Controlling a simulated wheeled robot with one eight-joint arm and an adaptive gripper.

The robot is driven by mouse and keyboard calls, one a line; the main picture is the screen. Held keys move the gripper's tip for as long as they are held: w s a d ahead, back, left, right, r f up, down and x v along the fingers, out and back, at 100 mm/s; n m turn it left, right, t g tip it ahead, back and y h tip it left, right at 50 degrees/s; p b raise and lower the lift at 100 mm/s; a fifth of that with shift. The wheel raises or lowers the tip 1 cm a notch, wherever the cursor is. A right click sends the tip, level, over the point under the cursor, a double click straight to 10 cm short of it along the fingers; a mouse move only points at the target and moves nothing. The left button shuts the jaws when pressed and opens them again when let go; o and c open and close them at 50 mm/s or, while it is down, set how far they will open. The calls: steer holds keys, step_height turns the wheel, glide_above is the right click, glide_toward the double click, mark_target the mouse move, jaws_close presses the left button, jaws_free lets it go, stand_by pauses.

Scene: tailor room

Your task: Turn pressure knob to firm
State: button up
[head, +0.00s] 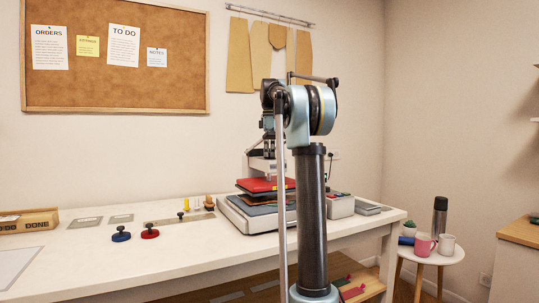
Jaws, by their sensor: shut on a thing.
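The press (232,213) stands on the white worktable, with a pale base, a red upper plate (258,185) and a white head (257,166). My arm stands in front of it and hides its right part. My gripper (268,148) shows small and dark at the top of the press head, pointing down behind my arm. It appears shut on the pressure knob there. The knob itself is hidden or too small to make out, and its setting cannot be read.
The worktable (80,258) holds a blue-based stamp (121,235), a red-based stamp (150,232), and a wooden box (30,221) at the left. A grey box (341,206) stands right of the press. A round stool (432,252) with two mugs and a flask stands at right.

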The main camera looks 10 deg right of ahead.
steer(key=m, duration=0.5)
steer(key=shift+w+m, duration=0.1)
steer(key=shift+m, duration=0.2)
steer(key=m, duration=0.5)
steer(key=shift+m, duration=0.3)
steer(key=m, duration=0.9)
steer(key=shift+m, duration=0.4)
steer(key=m, duration=2.1)
